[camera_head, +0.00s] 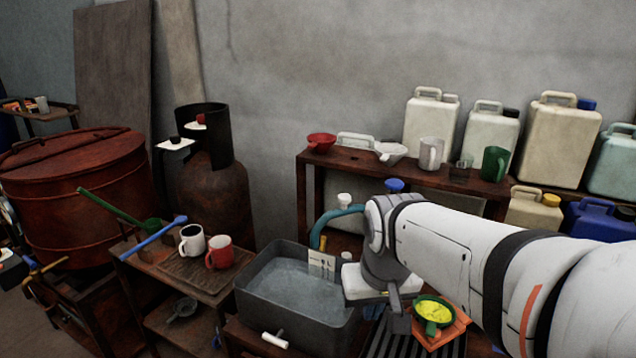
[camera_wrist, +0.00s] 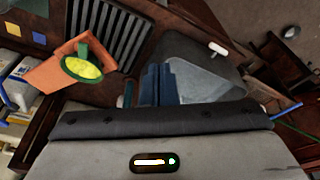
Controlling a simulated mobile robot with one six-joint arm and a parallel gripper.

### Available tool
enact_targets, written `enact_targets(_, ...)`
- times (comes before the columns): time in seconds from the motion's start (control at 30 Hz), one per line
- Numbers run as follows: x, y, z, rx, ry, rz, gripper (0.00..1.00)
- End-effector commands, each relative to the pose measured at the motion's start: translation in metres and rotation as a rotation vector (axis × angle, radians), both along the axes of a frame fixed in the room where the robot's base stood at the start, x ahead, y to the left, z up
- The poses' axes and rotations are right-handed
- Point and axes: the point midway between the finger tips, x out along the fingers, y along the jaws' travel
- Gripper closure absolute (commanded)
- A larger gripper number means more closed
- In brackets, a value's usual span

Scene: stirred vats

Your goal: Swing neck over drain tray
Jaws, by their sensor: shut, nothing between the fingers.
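The teal curved neck (camera_head: 328,218) rises behind the grey basin (camera_head: 262,310) and arches to the left of my arm, its outlet end hanging down over the basin's back right area. The drain tray (camera_head: 378,345) is dark and ribbed, to the right of the basin; it also shows in the wrist view (camera_wrist: 112,30). My gripper (camera_head: 398,322) is shut and empty, pointing down near the basin's right side and the tray. In the wrist view its fingers (camera_wrist: 157,84) are together. My wrist hides the neck's lower part.
A green bowl with yellow contents (camera_head: 434,311) sits on an orange board (camera_head: 452,328) by the drain tray. Mugs (camera_head: 219,252) stand on a low table to the left. Jerrycans and cups line the shelf (camera_head: 360,165) behind. A white-handled item (camera_head: 275,340) is at the basin's front.

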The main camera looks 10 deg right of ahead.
Motion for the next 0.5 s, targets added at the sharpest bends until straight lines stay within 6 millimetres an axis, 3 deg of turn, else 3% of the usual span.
enact_targets(0.03,0.025,-0.001,0.02,0.0,-0.004,-0.007,1.0)
enact_targets(0.2,0.108,-0.005,0.07,-0.001,-0.025,-0.033,1.0)
enact_targets(0.5,0.245,-0.013,0.129,-0.002,-0.062,-0.075,1.0)
